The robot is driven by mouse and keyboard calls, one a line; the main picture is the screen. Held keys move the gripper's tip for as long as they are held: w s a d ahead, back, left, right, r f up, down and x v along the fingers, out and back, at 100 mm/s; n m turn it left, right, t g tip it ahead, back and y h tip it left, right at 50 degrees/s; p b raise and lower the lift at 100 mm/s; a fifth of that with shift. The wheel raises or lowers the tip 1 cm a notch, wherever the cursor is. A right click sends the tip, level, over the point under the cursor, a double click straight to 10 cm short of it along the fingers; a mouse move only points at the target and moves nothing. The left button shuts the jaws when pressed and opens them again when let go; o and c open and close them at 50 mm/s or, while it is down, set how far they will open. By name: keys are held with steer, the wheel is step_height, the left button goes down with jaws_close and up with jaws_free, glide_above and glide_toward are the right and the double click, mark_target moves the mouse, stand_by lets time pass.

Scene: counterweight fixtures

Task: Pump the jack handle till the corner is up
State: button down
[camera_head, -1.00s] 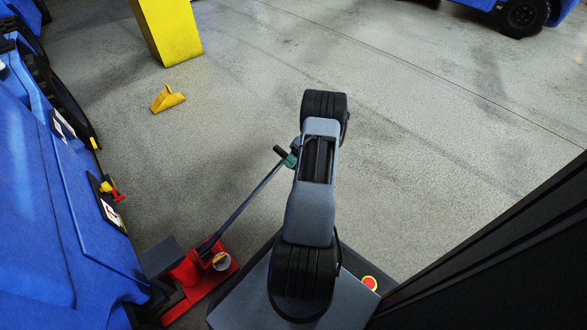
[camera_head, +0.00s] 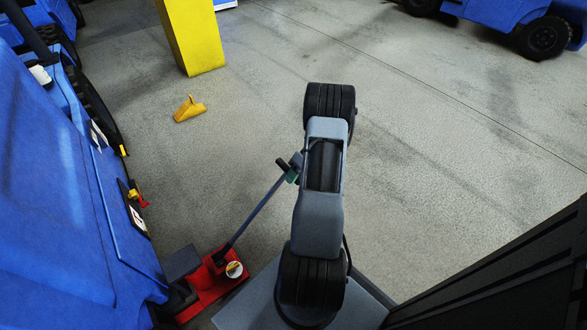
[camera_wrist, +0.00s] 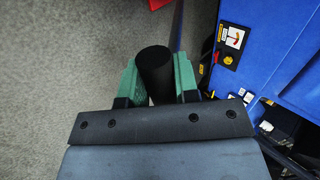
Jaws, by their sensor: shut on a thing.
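The red jack (camera_head: 212,293) sits on the floor beside the blue vehicle (camera_head: 70,230), at the lower left of the head view. Its long dark handle (camera_head: 254,216) slants up and right to my gripper (camera_head: 292,173). In the wrist view the two green fingers of my gripper (camera_wrist: 157,85) are shut on the black end of the handle (camera_wrist: 155,68), one on each side. My arm hides part of the gripper in the head view. The contact between the jack and the vehicle's corner is not clear.
A yellow wedge (camera_head: 189,109) lies on the floor near a yellow post (camera_head: 191,38). Another blue vehicle (camera_head: 500,20) stands at the top right. Open concrete floor (camera_head: 430,150) lies to the right of my arm. A warning label (camera_wrist: 232,38) shows on the blue body.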

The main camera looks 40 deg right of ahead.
steer(key=w+a+r+h+p, duration=0.1)
steer(key=a+r+h+p, duration=0.2)
steer(key=a+r+p, duration=0.4)
step_height(320, 180, up, 2)
steer(key=shift+w+a+g, duration=0.25)
steer(key=shift+a+g, duration=0.05)
steer(key=shift+a, duration=0.8)
steer(key=d+f+b, duration=0.2)
steer(key=d+f+y+b, duration=0.1)
steer(key=d+f+b, duration=0.2)
steer(key=s+d+f+y+b, duration=0.1)
steer(key=d+f+b, duration=0.1)
steer(key=d, duration=0.1)
steer(key=shift+s+f+b, duration=0.1)
steer(key=shift+f+b, duration=0.2)
steer(key=shift+b, duration=0.05)
steer(key=shift+d+f, duration=0.1)
steer(key=shift+d, duration=0.1)
steer(key=shift+d+y, duration=0.15)
steer(key=shift+y, duration=0.15)
